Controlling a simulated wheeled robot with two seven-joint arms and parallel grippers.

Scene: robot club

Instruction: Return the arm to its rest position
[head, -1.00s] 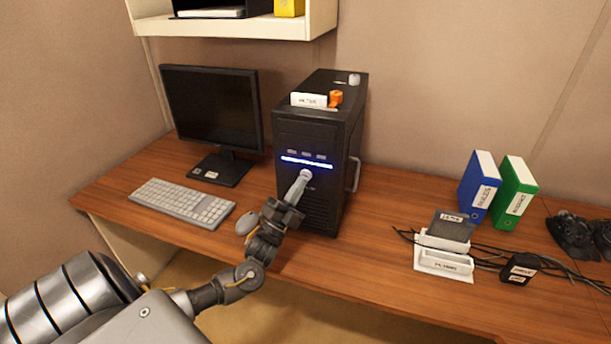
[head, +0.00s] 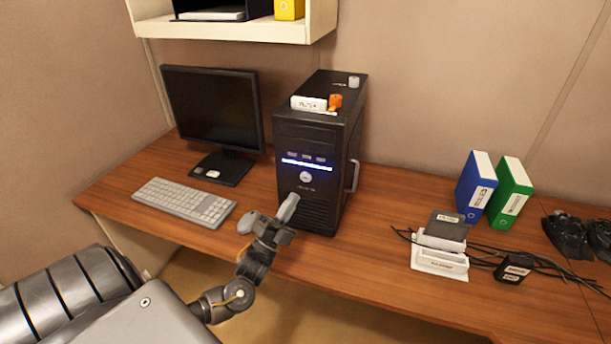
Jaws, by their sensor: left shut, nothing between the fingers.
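My left gripper (head: 289,205) is shut and empty. It is in front of the lower front face of the black computer tower (head: 318,133), below the round power button (head: 306,176). A gap shows between the fingertips and the button; I cannot tell whether the tips touch the case below it. A blue-white light strip glows on the tower's front above the button. My left arm (head: 222,300) comes in from the lower left, over the desk's front edge. My right gripper is not in view.
A grey mouse (head: 247,222) lies close beside the gripper. A keyboard (head: 184,202) and a dark monitor (head: 212,110) stand to the left. A white dock (head: 440,260), cables, blue (head: 476,188) and green (head: 510,194) binders are on the right. A shelf (head: 230,27) hangs above.

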